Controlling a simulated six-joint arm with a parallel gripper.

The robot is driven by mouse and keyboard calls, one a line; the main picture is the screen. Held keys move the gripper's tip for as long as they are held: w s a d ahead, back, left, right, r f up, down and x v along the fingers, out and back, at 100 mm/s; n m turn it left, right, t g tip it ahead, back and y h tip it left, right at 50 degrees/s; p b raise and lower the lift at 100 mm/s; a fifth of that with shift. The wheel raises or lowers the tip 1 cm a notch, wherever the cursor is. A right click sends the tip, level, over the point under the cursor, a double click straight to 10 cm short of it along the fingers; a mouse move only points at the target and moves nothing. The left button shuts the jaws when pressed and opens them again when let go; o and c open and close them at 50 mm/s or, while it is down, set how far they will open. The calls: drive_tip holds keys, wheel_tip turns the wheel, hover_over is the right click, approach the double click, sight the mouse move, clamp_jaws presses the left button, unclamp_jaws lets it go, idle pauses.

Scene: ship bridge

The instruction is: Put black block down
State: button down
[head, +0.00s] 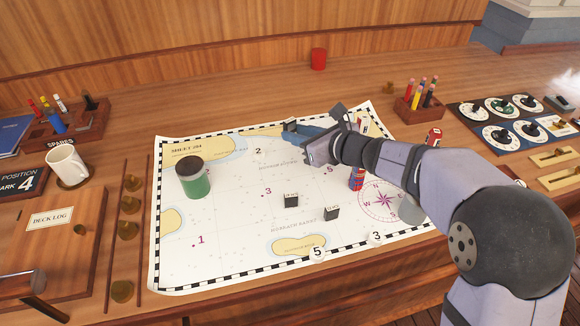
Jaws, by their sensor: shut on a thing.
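My gripper (303,134) reaches in from the right over the upper middle of the chart (230,245). It is shut on a small dark block (290,126) at its tip, the black block. The fingers cover part of the block, and I cannot tell whether it touches the chart. Two other small dark blocks with pale labels, one (291,201) left and one (332,213) right, lie on the chart nearer the front edge.
A green cylinder with a dark top (194,178) stands on the chart's left part. A red and blue stack (357,179) and a grey round piece (411,210) are near my forearm. White numbered discs (317,253) lie along the front edge. The chart's middle is mostly clear.

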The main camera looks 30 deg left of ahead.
sight(297, 172)
drive_tip(key=shift+f, duration=0.2)
drive_tip(key=shift+f+p, duration=0.3)
drive_tip(key=shift+f, duration=4.7)
drive_tip(key=shift+f+b, duration=0.2)
drive_tip(key=shift+b, duration=0.1)
drive_tip(key=c, duration=1.5)
unclamp_jaws()
drive_tip(key=shift+o, duration=0.2)
drive_tip(key=shift+r, duration=0.15)
